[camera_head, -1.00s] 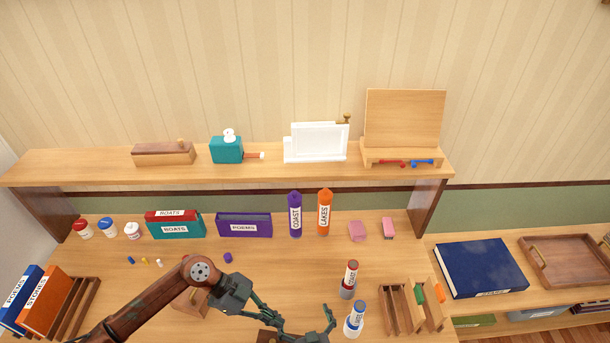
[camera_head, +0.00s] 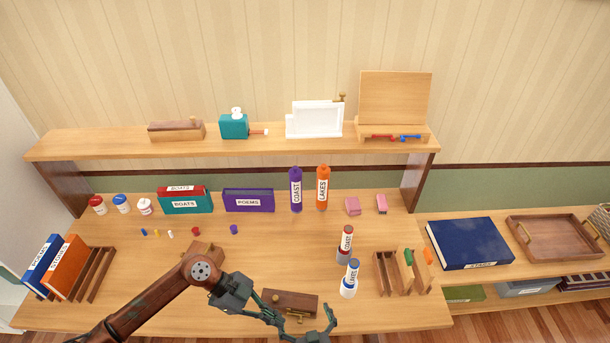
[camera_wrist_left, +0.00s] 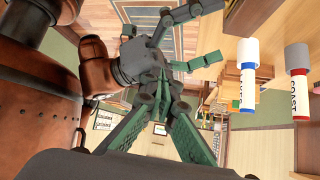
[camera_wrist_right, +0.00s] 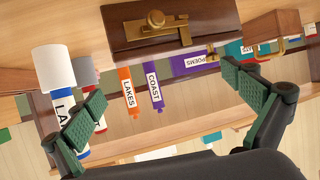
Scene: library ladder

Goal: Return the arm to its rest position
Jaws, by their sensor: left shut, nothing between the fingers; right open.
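My right gripper (camera_head: 303,322) is open and empty in the head view, in front of a dark brown box with a brass latch (camera_head: 290,303). Its copper arm enters at the lower left, with a bend over the table. In the right wrist view the right gripper (camera_wrist_right: 168,100) has its fingers wide apart, and the box (camera_wrist_right: 170,35) lies beyond them, apart from them. My left gripper (camera_wrist_left: 158,110) shows only in the left wrist view, shut and empty. That view also shows the open right gripper (camera_wrist_left: 205,35) close beyond it. My left arm is outside the head view.
A COAST tube (camera_head: 345,243) and a LAKES tube (camera_head: 350,279) stand right of the right gripper. A slotted wooden rack (camera_head: 400,273) is farther right. Several books and jars line the table's back. The wooden table (camera_head: 130,285) is bare at the left front.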

